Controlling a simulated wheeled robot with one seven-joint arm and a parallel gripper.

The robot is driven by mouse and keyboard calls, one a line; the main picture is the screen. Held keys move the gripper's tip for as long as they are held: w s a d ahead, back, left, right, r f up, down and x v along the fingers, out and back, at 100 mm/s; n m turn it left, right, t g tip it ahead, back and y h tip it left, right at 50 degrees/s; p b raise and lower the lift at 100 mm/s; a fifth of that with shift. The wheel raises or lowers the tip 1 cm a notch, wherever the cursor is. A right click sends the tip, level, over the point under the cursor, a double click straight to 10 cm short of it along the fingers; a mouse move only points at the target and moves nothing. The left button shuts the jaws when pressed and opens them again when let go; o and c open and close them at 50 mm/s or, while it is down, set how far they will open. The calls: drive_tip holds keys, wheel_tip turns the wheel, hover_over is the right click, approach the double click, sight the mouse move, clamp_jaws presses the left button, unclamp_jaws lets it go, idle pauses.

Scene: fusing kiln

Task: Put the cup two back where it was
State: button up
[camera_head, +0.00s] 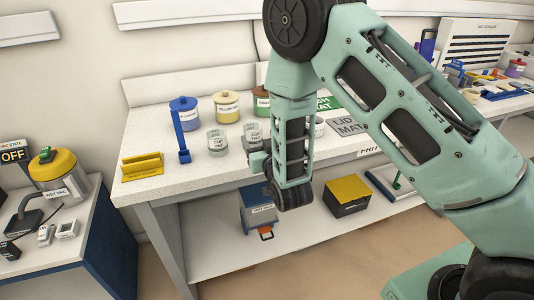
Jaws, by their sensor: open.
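Two small clear cups with pale labels stand on the white worktop (190,177), one on the left (216,142) and one on the right (252,134). Their labels are too small to read surely, so I cannot tell which is cup two. A third pale-labelled vessel (319,127) shows partly behind my arm.
The lower shelf holds a yellow-topped box (348,190).

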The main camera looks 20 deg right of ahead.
drive_tip(key=s+a+r+n+g+y+b, duration=0.1)
drive_tip(key=s+a+n+g+y, duration=0.1)
drive_tip(key=s+a+g, duration=0.55)
drive_tip(key=s+a+r+n+g+y, duration=0.15)
drive_tip(key=s+a+g, duration=0.25)
drive_tip(key=s, duration=0.7)
drive_tip(key=s+d+r+n+g+h, duration=0.1)
drive_tip(key=s+d+r+n+g, duration=0.1)
drive_tip(key=s, duration=0.7)
drive_tip(key=s+d+r+n+g+h, duration=0.2)
drive_tip(key=s+d+g, duration=0.1)
drive_tip(key=s, duration=0.6)
drive_tip(key=shift+d+r+g, duration=0.25)
drive_tip(key=shift+d+g, duration=0.05)
drive_tip(key=shift+g, duration=0.45)
